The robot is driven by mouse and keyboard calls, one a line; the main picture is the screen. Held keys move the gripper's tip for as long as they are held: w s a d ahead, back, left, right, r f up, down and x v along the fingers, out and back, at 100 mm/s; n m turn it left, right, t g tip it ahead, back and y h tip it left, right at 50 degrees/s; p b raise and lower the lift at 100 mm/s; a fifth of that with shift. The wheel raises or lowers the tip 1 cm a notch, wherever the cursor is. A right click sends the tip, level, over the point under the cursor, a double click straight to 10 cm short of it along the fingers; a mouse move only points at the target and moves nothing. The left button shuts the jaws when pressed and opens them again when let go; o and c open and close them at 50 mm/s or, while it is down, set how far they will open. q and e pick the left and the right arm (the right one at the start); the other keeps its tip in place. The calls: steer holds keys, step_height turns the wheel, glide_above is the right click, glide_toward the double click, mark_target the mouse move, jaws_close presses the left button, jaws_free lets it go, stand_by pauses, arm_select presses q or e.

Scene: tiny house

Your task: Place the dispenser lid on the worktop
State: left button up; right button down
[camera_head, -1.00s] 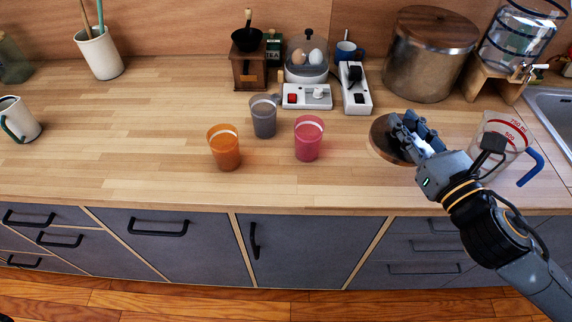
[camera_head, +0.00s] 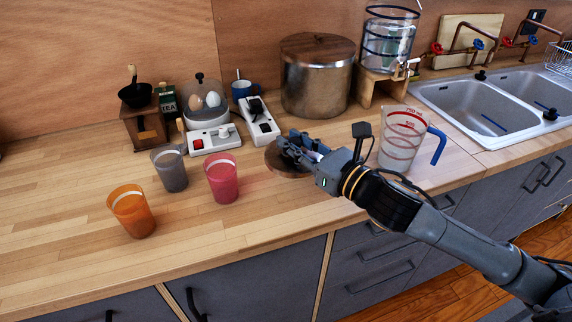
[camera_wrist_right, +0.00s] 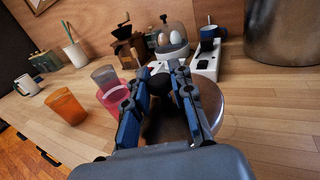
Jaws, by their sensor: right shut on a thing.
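The dispenser lid, a round dark brown disc (camera_head: 284,169), is low over the worktop (camera_head: 240,222), at or very near its surface. I cannot tell whether it touches. My right gripper (camera_head: 288,146) is above the lid and partly covers it. In the right wrist view, its fingers (camera_wrist_right: 161,78) are closed around the lid's dark knob, with the brown disc (camera_wrist_right: 210,104) below and to the right. My left gripper is not in view.
A pink cup (camera_head: 222,178), a grey cup (camera_head: 170,169) and an orange cup (camera_head: 132,212) stand left of the lid. A measuring jug (camera_head: 401,140) is close on the right, beside my arm. A large pot (camera_head: 316,80) and power strip (camera_head: 259,122) are behind.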

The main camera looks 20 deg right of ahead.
steer(key=w+f, duration=0.5)
steer(key=shift+w+f, duration=0.1)
steer(key=shift+f, duration=0.2)
steer(key=f, duration=0.3)
steer(key=shift+w, duration=0.3)
steer(key=shift+f, duration=0.35)
steer(key=shift+f, duration=0.15)
steer(key=c, duration=1.1)
jaws_free()
steer(key=shift+c, duration=0.2)
